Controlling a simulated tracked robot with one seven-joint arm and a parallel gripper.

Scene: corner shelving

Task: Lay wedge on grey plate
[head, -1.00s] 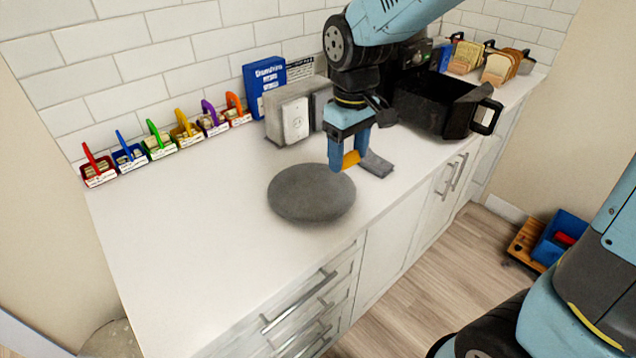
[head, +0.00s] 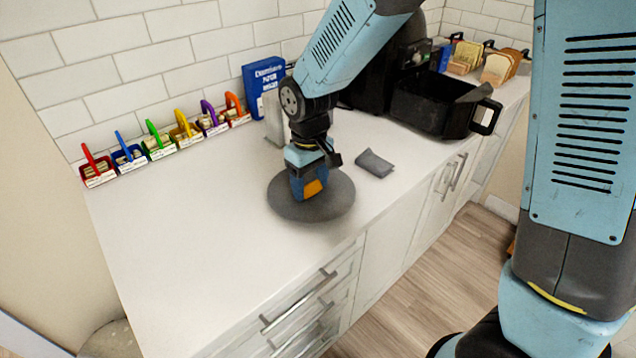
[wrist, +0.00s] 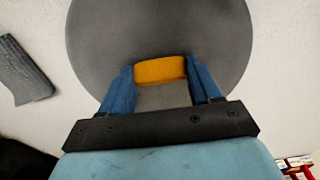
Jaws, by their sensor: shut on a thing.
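The wedge (head: 314,187) is orange-yellow and sits between my gripper's blue fingers. It also shows in the wrist view (wrist: 160,69), pinched between the two fingertips. My gripper (head: 310,190) is shut on it and points down over the grey plate (head: 335,205). The plate is a round dark grey disc on the white counter, and it fills the upper middle of the wrist view (wrist: 110,40). The gripper hides part of the plate. I cannot tell whether the wedge touches it.
A folded grey cloth (head: 375,163) lies right of the plate. An open black drawer-like basket (head: 435,108) stands farther right. Several small coloured caddies (head: 160,145) line the wall, with a blue box (head: 262,85) beyond them. The counter's left and front are clear.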

